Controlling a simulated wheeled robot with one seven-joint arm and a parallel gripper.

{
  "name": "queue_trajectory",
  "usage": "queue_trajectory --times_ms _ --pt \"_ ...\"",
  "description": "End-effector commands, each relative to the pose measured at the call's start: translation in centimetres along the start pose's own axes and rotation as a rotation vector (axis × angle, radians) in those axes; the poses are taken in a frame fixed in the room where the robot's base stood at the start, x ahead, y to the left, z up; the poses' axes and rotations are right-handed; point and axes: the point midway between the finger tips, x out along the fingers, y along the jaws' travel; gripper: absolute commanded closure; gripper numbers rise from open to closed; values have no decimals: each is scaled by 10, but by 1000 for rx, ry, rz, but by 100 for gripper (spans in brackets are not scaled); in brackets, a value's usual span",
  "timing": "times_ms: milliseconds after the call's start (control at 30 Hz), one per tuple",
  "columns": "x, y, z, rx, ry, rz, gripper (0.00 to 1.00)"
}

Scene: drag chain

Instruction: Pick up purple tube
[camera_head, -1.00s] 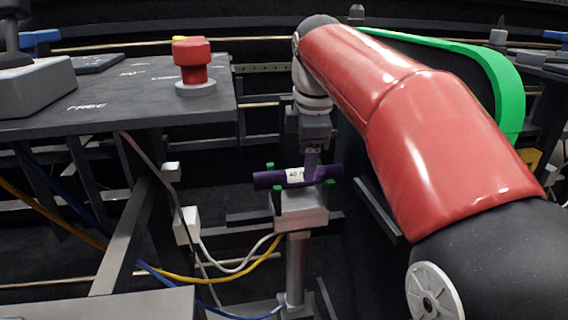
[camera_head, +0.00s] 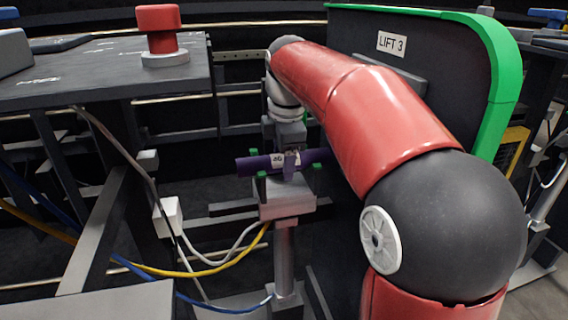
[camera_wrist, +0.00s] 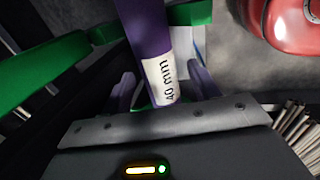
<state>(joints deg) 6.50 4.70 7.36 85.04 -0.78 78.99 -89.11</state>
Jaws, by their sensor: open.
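The purple tube (camera_head: 248,166) lies level across green holders on top of a grey pedestal (camera_head: 287,207). My gripper (camera_head: 290,166) points down at the tube from above, with a finger crossing in front of it near its white label. In the wrist view the tube (camera_wrist: 145,30) with its "40 mm" label runs between the two fingers of my gripper (camera_wrist: 163,88). The fingers are apart, one on each side of the tube, with gaps visible beside it. The tube's lower end in that view is hidden by the gripper body.
A grey table (camera_head: 110,75) with a red button (camera_head: 160,30) stands at left. A dark panel marked "LIFT 3" (camera_head: 391,44) with a green edge (camera_head: 505,75) stands at right behind my arm. Yellow (camera_head: 200,273) and white cables hang left of the pedestal.

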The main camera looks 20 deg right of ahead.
Motion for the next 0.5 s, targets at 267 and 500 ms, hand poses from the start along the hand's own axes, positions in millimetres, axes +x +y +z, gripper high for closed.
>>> queue_trajectory --times_ms 267,500 --pt "0 0 0 0 0 0 65" --pt "0 0 0 0 0 0 96"
